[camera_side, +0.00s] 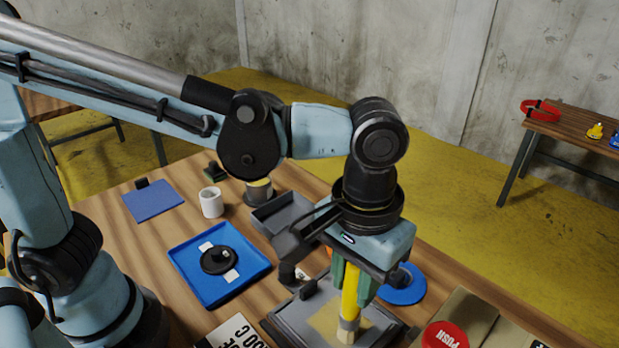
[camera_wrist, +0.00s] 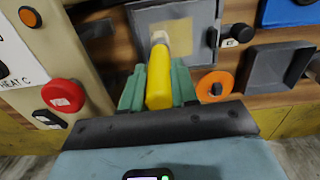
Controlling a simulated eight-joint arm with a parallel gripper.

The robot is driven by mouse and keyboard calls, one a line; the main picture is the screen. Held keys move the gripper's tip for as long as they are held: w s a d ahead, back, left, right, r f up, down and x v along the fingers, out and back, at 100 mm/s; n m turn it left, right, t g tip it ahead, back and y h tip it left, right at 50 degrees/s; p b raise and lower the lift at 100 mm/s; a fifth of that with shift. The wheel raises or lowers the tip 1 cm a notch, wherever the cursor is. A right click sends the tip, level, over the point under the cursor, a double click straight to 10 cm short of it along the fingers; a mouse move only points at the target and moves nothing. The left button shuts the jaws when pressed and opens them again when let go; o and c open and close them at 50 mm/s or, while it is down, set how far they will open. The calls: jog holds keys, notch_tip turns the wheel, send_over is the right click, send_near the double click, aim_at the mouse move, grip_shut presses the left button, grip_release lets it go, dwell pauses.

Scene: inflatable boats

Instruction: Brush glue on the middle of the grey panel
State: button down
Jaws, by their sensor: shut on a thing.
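The grey panel (camera_side: 292,318) lies on the wooden table at the bottom of the side view, with a tan square patch (camera_side: 322,326) in its middle. It also shows at the top of the wrist view (camera_wrist: 203,52). My gripper (camera_side: 353,284) has green fingers and is shut on the yellow handle of a brush (camera_side: 349,292). The brush (camera_wrist: 159,82) points down, nearly upright, with its pale tip at the tan patch. I cannot tell whether the bristles touch the surface. The brush and gripper hide part of the patch.
A blue tray (camera_side: 190,268) with a black round part stands to the left. A grey tray (camera_side: 266,222) lies behind the panel, a blue disc (camera_side: 402,290) beside it. A beige box with a red push button (camera_side: 444,337) stands close on the right. A white mug (camera_side: 211,202) is farther back.

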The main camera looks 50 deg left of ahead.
notch_tip(320, 180, up, 8)
jog(key=d, duration=0.1)
jog(key=shift+d, duration=0.4)
dwell(0.7)
jog(key=w+a+f, duration=0.1)
jog(key=w+a, duration=0.2)
jog(key=a, duration=1)
jog(key=w+a+f, duration=0.2)
jog(key=w+a, duration=0.2)
jog(key=a, duration=0.9)
jog(key=shift+f, duration=0.2)
jog(key=shift+d, duration=0.1)
